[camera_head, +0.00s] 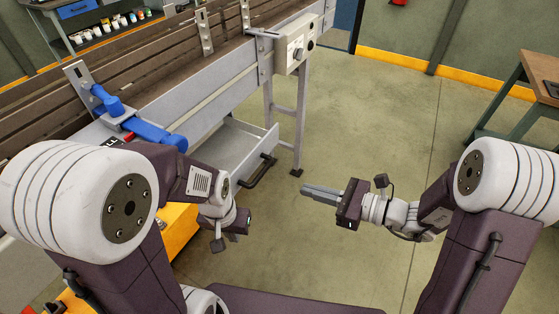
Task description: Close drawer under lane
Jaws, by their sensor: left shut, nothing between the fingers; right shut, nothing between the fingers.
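The grey drawer (247,150) under the conveyor lane (210,85) is pulled out, and its inside shows from above. Its front panel carries a dark handle (262,171) on the side facing the open floor. My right gripper (306,192) is shut and empty, to the right of the handle and apart from it, with its fingers pointing left. My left gripper (225,244) is shut, below the drawer in the picture and apart from it; its fingertips are hard to make out. My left arm hides part of the area near the drawer's left end.
A blue lever-like part (140,125) sits on the lane's side. A grey control box (295,50) and a lane leg (299,130) stand beyond the drawer. A yellow block (180,235) lies beneath my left arm. The floor at centre right is clear; a workbench (535,85) stands at right.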

